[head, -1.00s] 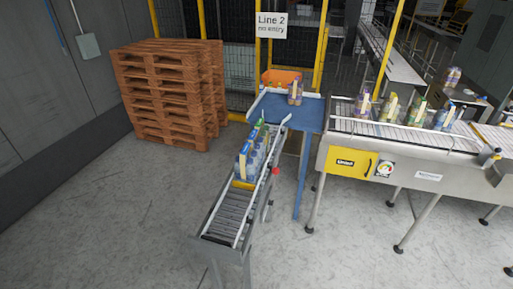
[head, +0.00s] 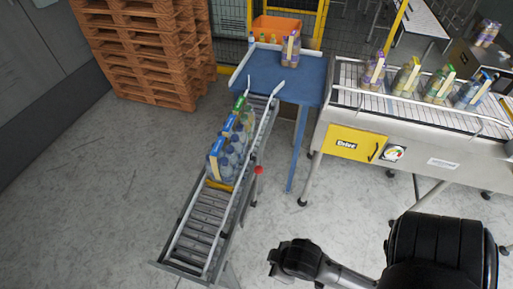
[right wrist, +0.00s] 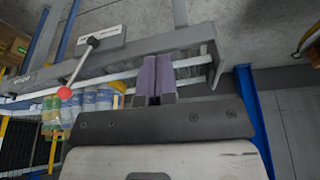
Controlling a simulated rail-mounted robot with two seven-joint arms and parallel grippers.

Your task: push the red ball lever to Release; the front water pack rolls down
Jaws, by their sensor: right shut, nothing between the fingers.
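The red ball lever (head: 258,170) sticks out from the right side of the roller chute in the head view. In the right wrist view its red ball (right wrist: 64,92) sits on a metal rod running to a labelled plate on the chute's side. The front water pack (head: 216,160), with blue bottles, stands on the rollers behind a yellow stop (head: 220,185). My right gripper (right wrist: 155,85) is shut and empty; in the wrist view the ball is left of its fingertips, apart from them. My left gripper is not in view.
The chute's rollers (head: 202,220) below the yellow stop are bare. Greener packs stand behind the front one. A blue table (head: 275,80), a conveyor with a yellow Drive panel (head: 352,144) and stacked pallets (head: 140,50) stand around.

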